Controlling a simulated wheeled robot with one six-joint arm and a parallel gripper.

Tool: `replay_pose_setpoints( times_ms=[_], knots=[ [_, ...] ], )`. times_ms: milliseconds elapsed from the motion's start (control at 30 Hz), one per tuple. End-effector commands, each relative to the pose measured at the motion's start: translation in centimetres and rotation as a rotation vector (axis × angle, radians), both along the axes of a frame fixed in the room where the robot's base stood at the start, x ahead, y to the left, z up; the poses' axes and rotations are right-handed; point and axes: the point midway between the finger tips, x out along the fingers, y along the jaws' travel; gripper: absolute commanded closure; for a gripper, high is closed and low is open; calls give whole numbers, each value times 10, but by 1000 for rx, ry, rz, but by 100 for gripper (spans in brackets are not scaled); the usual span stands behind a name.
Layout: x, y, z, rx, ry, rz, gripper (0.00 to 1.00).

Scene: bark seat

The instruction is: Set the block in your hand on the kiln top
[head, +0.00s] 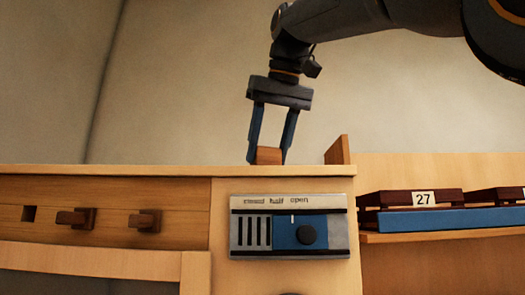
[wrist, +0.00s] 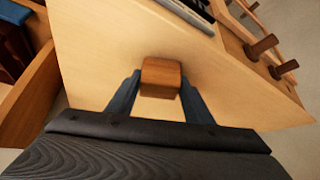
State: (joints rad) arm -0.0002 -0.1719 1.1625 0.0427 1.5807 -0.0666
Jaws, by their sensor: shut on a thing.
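My gripper (head: 268,160) points down over the light wooden kiln top (head: 130,171), its two blue fingers shut on a small brown block (head: 268,155). In the head view the front edge of the top hides the block's lower part. In the wrist view the block (wrist: 161,72) sits between the fingertips (wrist: 160,92), with the pale bare top (wrist: 95,50) beneath it. I cannot tell whether the block touches the top.
A vent panel (head: 340,238) with a dark knob is on the front. Two wooden pegs (head: 76,218) stick out at left. An upright board (head: 338,150) stands at the top's right end.

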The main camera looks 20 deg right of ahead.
Motion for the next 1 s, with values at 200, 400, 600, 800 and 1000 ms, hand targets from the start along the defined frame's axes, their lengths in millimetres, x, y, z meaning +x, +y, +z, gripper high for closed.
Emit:
replay_pose_setpoints(
  times_ms=[200, 400, 600, 800, 1000],
  knots=[
    [0, 0, -3, 0, 0, 0, 43],
    [0, 0, -2, 0, 0, 0, 35],
    [0, 0, 0, 0, 0, 0, 35],
    [-9, -1, 17, 1, -3, -1, 35],
    [-29, -3, 49, 1, -3, -1, 35]
  ],
)
